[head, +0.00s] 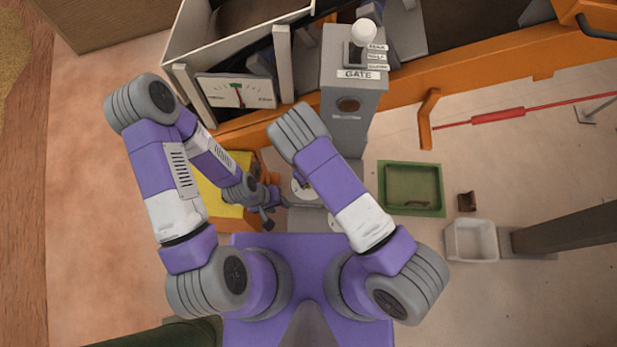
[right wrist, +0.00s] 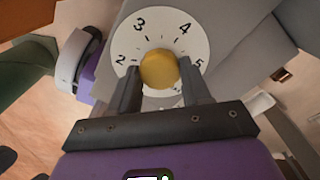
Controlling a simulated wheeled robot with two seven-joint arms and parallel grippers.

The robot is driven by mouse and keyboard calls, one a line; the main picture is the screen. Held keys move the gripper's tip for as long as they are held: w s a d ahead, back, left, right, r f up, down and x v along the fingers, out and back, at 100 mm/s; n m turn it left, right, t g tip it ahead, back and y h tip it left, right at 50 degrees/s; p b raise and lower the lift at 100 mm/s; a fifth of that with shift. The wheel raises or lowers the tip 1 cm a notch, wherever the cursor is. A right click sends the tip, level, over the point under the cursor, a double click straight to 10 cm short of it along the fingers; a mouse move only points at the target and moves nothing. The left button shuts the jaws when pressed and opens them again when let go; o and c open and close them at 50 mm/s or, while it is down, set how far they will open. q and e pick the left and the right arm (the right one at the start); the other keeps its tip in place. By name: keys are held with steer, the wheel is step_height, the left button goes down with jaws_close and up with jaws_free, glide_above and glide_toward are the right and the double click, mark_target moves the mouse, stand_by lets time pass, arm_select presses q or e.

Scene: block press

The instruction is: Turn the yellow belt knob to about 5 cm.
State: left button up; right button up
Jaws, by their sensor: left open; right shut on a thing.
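The yellow belt knob (right wrist: 160,69) shows in the right wrist view, in the middle of a white dial (right wrist: 187,28) marked 2, 3, 4 and 5. My right gripper (right wrist: 160,85) is shut on the knob, one finger on each side. I cannot make out a pointer on the knob, so its setting is unclear. In the head view a part of a white dial (head: 300,188) shows beside my right arm, which hides the knob. My left gripper (head: 263,208) is open and empty, left of that dial and near a yellow surface (head: 222,212).
A grey post marked GATE (head: 355,95) with a white-knobbed lever stands ahead, beside a gauge (head: 236,92). A green tray (head: 411,209), a small brown block (head: 466,201) and a white bin (head: 472,240) are at the right. An orange rail (head: 460,75) crosses behind.

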stand_by(0.3)
steer(key=o, duration=1.1)
steer(key=shift+c, duration=0.2)
steer(key=shift+r, duration=0.1)
step_height(320, 180, up, 7)
steer(key=shift+r+p, duration=0.2)
steer(key=shift+p, duration=0.7)
steer(key=shift+s+f, duration=0.1)
